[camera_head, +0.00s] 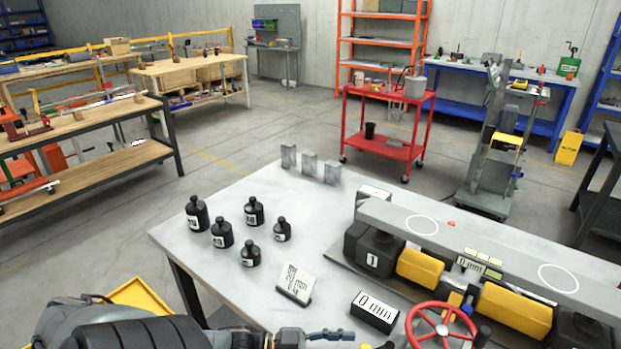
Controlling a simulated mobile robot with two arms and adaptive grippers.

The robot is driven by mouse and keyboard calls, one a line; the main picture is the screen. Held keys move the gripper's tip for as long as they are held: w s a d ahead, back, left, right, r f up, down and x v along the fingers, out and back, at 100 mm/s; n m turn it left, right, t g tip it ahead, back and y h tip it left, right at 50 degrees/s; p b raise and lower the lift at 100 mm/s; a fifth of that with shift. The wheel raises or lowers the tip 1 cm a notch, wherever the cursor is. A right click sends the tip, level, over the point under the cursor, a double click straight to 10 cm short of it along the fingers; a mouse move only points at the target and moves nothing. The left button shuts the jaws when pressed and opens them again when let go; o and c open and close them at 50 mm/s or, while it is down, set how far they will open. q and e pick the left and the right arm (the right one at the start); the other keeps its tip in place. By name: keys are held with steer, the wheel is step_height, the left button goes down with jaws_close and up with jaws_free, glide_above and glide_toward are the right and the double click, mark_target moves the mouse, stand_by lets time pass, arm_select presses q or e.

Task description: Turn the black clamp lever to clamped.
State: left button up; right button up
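A screw jack fixture with a long grey beam (490,250) stands at the right of the grey table. A red handwheel (441,325) is at its front, cut by the lower edge of the picture. A short black upright handle (482,336) stands just right of the wheel; it may be the clamp lever, but its setting cannot be read. My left gripper (331,335) is low in the picture, left of the wheel and apart from it. Its dark fingers are small and partly cut off, so their opening is unclear. My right gripper is not clearly visible.
Several black labelled weights (222,234) stand at the table's left. The table's middle is clear.

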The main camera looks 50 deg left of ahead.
arm_select(q)
steer(key=v, duration=0.7)
steer(key=shift+s, duration=0.2)
steer(key=shift+a, duration=0.1)
